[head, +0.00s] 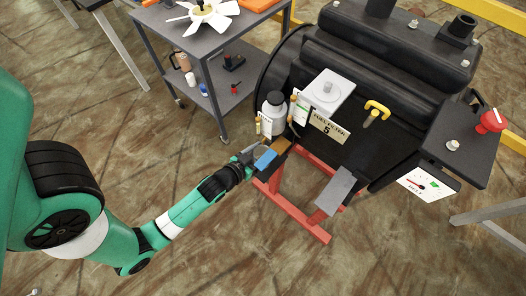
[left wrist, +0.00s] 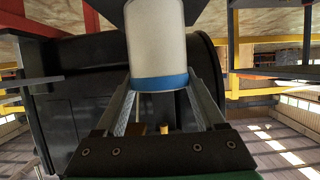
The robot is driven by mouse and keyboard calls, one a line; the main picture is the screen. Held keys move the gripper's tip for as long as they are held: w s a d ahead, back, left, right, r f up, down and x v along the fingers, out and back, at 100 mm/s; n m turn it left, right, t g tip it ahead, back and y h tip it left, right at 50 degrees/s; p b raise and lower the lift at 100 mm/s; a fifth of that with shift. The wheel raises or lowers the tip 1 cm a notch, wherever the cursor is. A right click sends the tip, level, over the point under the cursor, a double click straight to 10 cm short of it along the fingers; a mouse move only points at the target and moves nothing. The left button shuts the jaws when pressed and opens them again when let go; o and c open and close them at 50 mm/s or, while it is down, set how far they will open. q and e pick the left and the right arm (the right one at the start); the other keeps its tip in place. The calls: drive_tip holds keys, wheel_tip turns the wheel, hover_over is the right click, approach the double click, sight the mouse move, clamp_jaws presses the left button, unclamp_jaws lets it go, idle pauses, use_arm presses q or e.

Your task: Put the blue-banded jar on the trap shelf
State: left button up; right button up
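In the left wrist view the blue-banded jar (left wrist: 157,50) has a white body and a blue band towards my palm. My left gripper's fingers (left wrist: 160,100) lie along both its sides and appear closed on it. In the head view my left gripper (head: 257,153) is at the front of the black machine, beside a small blue patch. A white jar with a dark lid (head: 273,118) shows just above it; I cannot tell whether this is the same jar. A grey plate (head: 335,190) juts from the machine's front; no shelf is clearly marked as the trap shelf. My right gripper is out of view.
The black machine (head: 385,65) stands on a red frame (head: 300,215). It carries a white block (head: 328,92), a fuel filter sign (head: 329,127), a yellow handle (head: 377,107) and a gauge (head: 424,184). A grey cart (head: 200,45) stands behind. Open floor lies in front.

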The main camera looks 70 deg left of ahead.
use_arm(q)
drive_tip(key=o, duration=0.4)
drive_tip(key=shift+w+a+r, duration=0.2)
drive_tip(key=shift+w, duration=0.2)
drive_tip(key=shift+s+f, duration=0.1)
drive_tip(key=shift+s, duration=0.05)
drive_tip(key=shift+s+d+r, duration=0.25)
drive_tip(key=shift+s, duration=0.05)
drive_tip(key=v, duration=1.1)
